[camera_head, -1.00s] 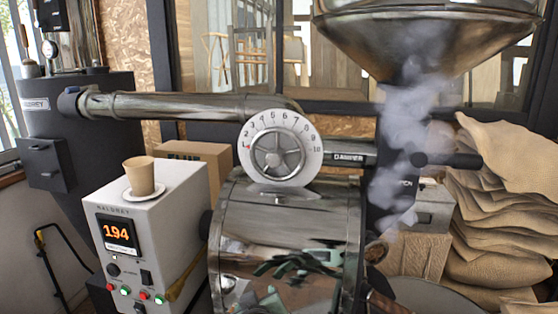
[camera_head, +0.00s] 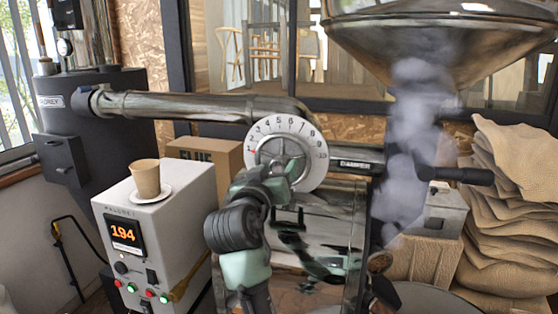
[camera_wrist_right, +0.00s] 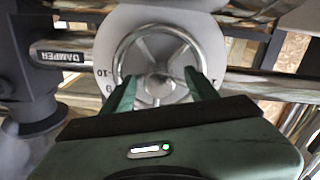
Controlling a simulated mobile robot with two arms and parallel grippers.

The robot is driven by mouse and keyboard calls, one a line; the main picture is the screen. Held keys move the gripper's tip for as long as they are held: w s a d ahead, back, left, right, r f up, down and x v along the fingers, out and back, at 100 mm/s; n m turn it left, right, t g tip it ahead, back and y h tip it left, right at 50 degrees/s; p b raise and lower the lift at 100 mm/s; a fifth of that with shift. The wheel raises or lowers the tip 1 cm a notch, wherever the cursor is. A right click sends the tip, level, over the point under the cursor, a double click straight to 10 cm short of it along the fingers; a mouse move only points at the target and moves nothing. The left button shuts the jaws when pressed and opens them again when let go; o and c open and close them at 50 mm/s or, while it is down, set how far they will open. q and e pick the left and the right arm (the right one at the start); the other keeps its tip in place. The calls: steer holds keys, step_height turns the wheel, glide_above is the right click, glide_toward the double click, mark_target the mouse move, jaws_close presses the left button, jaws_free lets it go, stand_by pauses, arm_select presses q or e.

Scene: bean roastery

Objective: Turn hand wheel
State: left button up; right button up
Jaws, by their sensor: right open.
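The metal hand wheel (camera_head: 281,150) sits at the centre of a white numbered dial (camera_head: 314,152) on the horizontal pipe, beside a "DAMPER" label. A red mark shows at the dial's left edge. My right gripper (camera_head: 280,174) is raised in front of the wheel and hides its lower part. In the right wrist view the hand wheel (camera_wrist_right: 158,62) lies ahead, and the open fingers of my right gripper (camera_wrist_right: 158,80) stand on either side of it. I cannot tell whether the fingers touch the rim. My left gripper is not in view.
A control box (camera_head: 165,235) with a "194" display stands at left, a paper cup (camera_head: 145,178) on a saucer on top. A steaming metal hopper (camera_head: 440,40) hangs at upper right. Stacked sacks (camera_head: 510,210) stand at right. The shiny drum (camera_head: 335,215) is below the dial.

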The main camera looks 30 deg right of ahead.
steer(key=shift+x, duration=1.05)
steer(key=shift+s, duration=0.1)
steer(key=shift+a, duration=0.1)
steer(key=shift+c, duration=1.2)
jaws_close()
steer(key=shift+f, duration=0.1)
